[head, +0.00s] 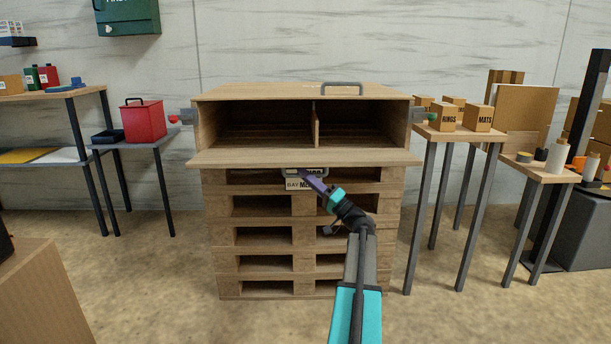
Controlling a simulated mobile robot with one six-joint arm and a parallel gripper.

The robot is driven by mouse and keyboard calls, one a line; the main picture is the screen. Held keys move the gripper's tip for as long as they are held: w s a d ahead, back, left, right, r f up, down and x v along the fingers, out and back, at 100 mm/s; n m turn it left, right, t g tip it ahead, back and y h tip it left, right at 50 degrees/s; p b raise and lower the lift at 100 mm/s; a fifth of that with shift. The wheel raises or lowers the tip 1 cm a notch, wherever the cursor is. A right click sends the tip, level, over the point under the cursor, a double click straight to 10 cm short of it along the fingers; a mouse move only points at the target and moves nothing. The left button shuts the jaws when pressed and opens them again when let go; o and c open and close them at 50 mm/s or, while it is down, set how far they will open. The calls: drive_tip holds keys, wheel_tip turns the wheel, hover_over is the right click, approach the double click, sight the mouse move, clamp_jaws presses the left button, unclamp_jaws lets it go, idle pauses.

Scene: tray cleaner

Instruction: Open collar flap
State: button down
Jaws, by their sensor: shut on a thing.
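The wooden pallet collar (206,122) stands on a stack of pallets, its front open onto two empty compartments split by a divider. The collar flap (250,158) is folded down and juts outward from the lower front edge, close to level. A grey handle (290,171) shows just below the flap's front edge. My gripper (304,173) reaches up from the lower right and is shut at this handle. The jaws partly hide the handle and a white label (297,185) behind it.
The pallet stack (211,235) stands below the collar. A second grey handle (342,88) is on the collar's top. A side table with a red box (143,120) is at left. A stand with cartons (479,118) is close at right. The floor in front is clear.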

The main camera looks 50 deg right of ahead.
drive_tip(key=shift+w+d+f, duration=0.1)
drive_tip(key=shift+d+f, duration=0.05)
drive_tip(key=c, duration=2)
unclamp_jaws()
drive_tip(key=shift+c, duration=0.2)
drive_tip(key=a+p+v, duration=0.1)
drive_tip(key=p+v, duration=0.3)
drive_tip(key=v, duration=0.9)
drive_tip(key=shift+s+d+f, duration=0.2)
drive_tip(key=shift+s+d, duration=0.2)
drive_tip(key=shift+d, duration=0.1)
drive_tip(key=shift+w, duration=0.1)
